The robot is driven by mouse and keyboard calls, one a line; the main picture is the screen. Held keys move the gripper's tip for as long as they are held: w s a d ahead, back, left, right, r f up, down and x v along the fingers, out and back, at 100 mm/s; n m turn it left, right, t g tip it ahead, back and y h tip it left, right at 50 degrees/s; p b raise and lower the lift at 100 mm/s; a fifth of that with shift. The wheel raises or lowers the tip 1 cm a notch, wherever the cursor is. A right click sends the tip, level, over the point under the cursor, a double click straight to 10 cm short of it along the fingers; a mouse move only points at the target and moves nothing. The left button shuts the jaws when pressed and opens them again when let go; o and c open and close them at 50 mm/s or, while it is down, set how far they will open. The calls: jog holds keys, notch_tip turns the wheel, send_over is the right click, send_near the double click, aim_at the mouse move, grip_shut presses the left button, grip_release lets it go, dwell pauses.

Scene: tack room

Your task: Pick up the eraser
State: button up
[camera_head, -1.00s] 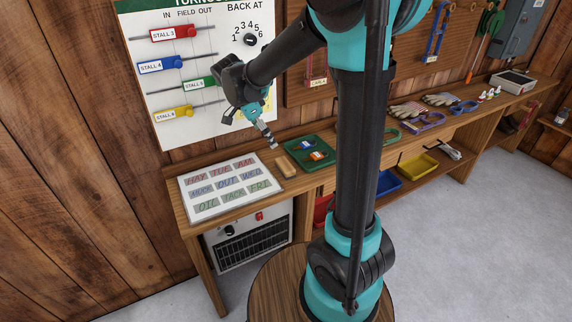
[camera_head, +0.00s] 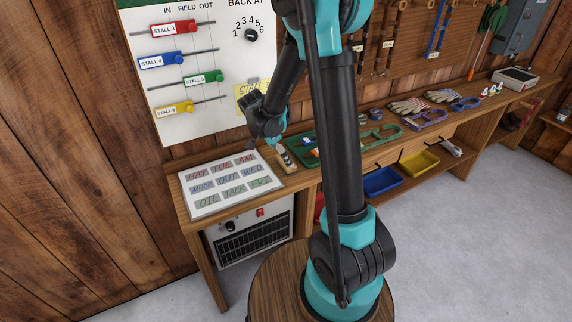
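The eraser (camera_head: 290,167) is a small tan, wood-coloured block on the wooden bench, between the white word board and the green tray. My gripper (camera_head: 283,156) points down at it from above, and its fingertips overlap the eraser's upper part in the picture. The gripper is small here, and I cannot tell whether its fingers touch the eraser or how far apart they are.
The white word board (camera_head: 227,185) lies left of the eraser. The green tray (camera_head: 303,150) stands close on its right, partly hidden by my arm. The wall board with coloured sliders (camera_head: 185,75) stands behind. Gloves (camera_head: 408,106) lie farther right.

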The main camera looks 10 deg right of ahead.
jog(key=shift+x, duration=1.8)
jog(key=shift+w+d+r, duration=0.1)
jog(key=shift+c, duration=0.6)
jog(key=c, duration=0.9)
